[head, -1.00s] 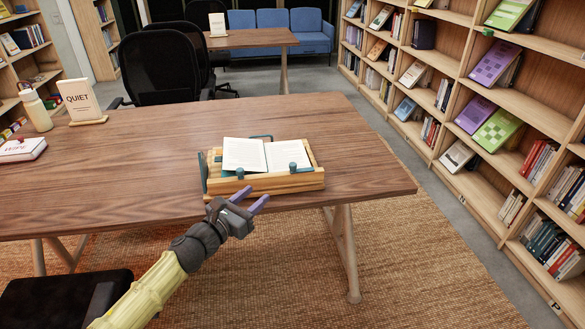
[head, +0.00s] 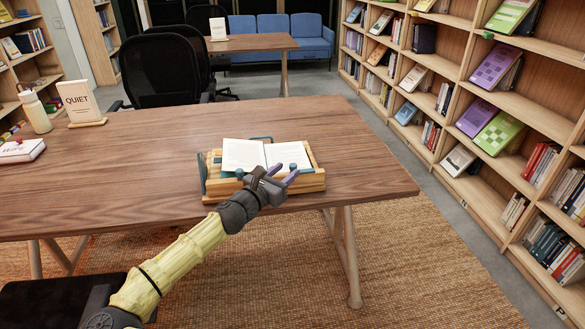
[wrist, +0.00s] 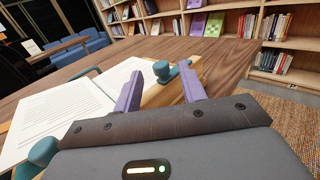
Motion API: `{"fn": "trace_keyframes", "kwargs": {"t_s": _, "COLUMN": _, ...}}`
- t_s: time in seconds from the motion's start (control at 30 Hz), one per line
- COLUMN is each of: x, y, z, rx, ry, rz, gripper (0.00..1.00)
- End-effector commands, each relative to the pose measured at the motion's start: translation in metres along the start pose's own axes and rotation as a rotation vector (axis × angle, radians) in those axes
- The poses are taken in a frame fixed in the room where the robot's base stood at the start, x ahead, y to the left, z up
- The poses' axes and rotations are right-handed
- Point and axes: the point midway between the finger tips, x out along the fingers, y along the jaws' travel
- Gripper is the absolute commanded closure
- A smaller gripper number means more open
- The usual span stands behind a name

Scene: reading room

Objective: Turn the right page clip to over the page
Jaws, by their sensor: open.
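An open book (head: 243,154) lies on a wooden book stand (head: 310,186) near the table's front right edge. The right page clip (wrist: 163,70) is a teal knob with a short arm. In the wrist view, its arm points right, away from the white page (wrist: 120,82). The clip also shows in the head view (head: 293,167). My gripper (wrist: 161,84) is open, with its purple fingers apart and the clip showing between and beyond their tips. In the head view my gripper (head: 277,174) is over the stand's front edge. The left page clip (wrist: 42,152) shows at lower left.
The wooden table (head: 130,155) is clear left of the stand. A tall bookshelf (head: 470,100) lines the right side beyond the table.

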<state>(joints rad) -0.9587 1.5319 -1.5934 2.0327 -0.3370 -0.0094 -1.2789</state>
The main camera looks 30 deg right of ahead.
Motion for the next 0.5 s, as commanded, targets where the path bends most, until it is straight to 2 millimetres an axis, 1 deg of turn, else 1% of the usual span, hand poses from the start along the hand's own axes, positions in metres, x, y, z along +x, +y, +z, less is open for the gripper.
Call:
{"fn": "trace_keyframes", "kwargs": {"t_s": 0.03, "x": 0.01, "y": -0.001, "z": -0.001, "rx": 0.002, "ry": 0.0, "rz": -0.004, "gripper": 0.59}}
{"fn": "trace_keyframes", "kwargs": {"t_s": 0.2, "x": 0.035, "y": 0.0, "z": -0.001, "rx": 0.0, "ry": 0.0, "rz": -0.002, "gripper": 0.59}}
{"fn": "trace_keyframes", "kwargs": {"t_s": 0.33, "x": 0.044, "y": 0.0, "z": 0.0, "rx": 0.001, "ry": 0.0, "rz": -0.001, "gripper": 0.59}}
{"fn": "trace_keyframes", "kwargs": {"t_s": 0.5, "x": 0.046, "y": 0.0, "z": 0.0, "rx": 0.0, "ry": 0.0, "rz": 0.0, "gripper": 0.59}}
